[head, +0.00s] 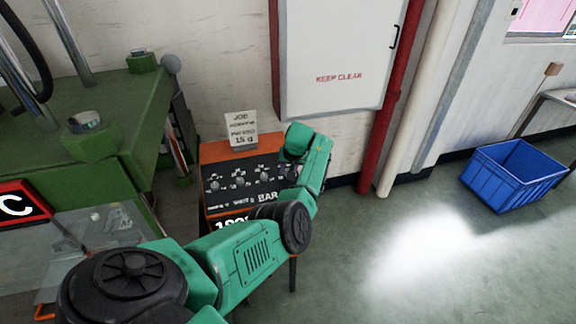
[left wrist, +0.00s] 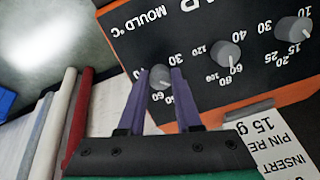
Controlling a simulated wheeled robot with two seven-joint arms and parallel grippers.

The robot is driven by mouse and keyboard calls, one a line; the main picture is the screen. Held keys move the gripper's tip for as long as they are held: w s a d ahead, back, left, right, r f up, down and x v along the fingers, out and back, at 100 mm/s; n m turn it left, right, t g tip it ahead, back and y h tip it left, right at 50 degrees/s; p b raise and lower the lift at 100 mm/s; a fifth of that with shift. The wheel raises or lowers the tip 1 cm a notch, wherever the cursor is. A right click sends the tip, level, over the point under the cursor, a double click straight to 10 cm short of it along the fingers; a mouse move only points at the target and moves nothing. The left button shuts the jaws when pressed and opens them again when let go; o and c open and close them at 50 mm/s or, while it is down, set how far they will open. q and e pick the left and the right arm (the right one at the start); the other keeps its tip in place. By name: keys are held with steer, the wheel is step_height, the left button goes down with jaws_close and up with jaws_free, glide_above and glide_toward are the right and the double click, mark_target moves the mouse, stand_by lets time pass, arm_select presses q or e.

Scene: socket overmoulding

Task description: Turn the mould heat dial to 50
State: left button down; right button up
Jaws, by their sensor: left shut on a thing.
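The mould heat dial (left wrist: 159,77) is a grey round knob on the black control panel, beside the printed "MOULD °C" label, which appears upside down in the left wrist view. My left gripper (left wrist: 161,72) has its two purple fingers on either side of this knob and is shut on it. A pale pointer mark shows on the knob's lower side, near the printed numbers; its exact reading is too small to tell. In the head view my left arm reaches to the right end of the panel (head: 238,182), and the fingers and dial are largely hidden. My right gripper is not in view.
Several other knobs, including one (left wrist: 229,54) beside the mould dial, sit along the panel. A paper job card (head: 241,130) stands on the orange top edge. A green machine (head: 95,140) is at the left. A blue crate (head: 515,175) lies right on open floor.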

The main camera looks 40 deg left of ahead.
arm_select(q)
steer(key=m+p, duration=0.1)
steer(key=m, duration=0.1)
steer(key=m+p, duration=0.1)
steer(key=m, duration=0.1)
steer(key=shift+r+m+p, duration=0.2)
steer(key=shift+m+p, duration=0.1)
steer(key=shift+p, duration=0.05)
steer(key=shift+f+m+p, duration=0.1)
steer(key=shift+m+p, duration=0.9)
steer(key=shift+m, duration=1.2)
steer(key=c, duration=0.6)
jaws_free()
steer(key=shift+f, duration=0.1)
